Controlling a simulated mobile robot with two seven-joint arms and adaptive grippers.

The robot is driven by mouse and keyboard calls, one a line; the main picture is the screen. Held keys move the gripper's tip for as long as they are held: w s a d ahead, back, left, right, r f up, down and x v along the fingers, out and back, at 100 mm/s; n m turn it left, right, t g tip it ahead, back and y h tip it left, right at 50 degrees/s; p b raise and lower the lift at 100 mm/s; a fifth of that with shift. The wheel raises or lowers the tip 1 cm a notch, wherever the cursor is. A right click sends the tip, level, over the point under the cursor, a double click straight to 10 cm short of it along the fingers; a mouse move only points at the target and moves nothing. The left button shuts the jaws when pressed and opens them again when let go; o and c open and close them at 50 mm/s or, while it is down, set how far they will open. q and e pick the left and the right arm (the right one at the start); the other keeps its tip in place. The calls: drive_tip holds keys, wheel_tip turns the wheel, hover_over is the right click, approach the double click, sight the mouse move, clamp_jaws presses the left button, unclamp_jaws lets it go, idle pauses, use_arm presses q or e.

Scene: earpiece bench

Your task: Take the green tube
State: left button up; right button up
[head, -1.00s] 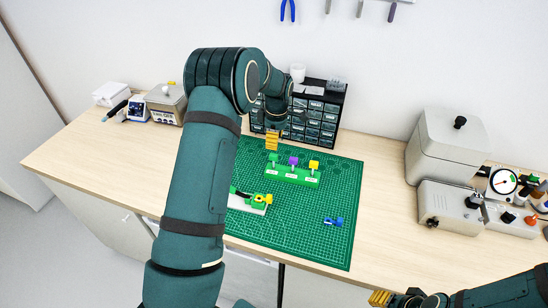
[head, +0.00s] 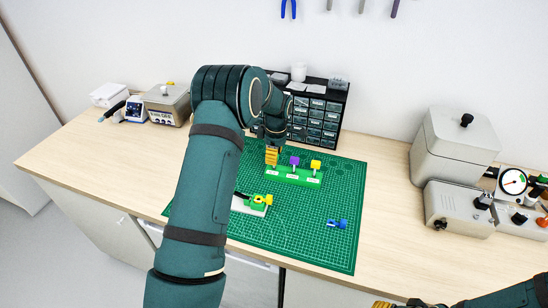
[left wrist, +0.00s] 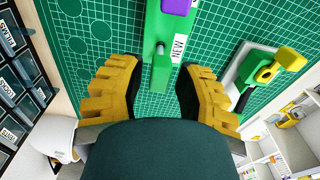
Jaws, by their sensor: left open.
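The green rack (head: 296,180) stands on the cutting mat and holds tubes with coloured heads. The purple tube (head: 294,161) and the yellow tube (head: 316,165) show in the head view. My left gripper (head: 272,157) is at the rack's left end and hides the green tube there. My right gripper (head: 383,304) is only partly visible at the bottom edge.
A pale holder with a green and yellow piece (head: 261,200) lies left of centre on the green mat (head: 300,232). A blue piece (head: 337,223) lies to the right. A drawer cabinet (head: 318,112) stands behind the rack. Grey machines (head: 455,150) stand at the right.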

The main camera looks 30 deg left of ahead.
use_arm(q)
clamp_jaws()
drive_tip(key=shift+r+p, duration=1)
drive_tip(key=shift+r, duration=0.7)
drive_tip(key=shift+r+p, duration=1.4)
drive_tip(key=shift+r, duration=0.95)
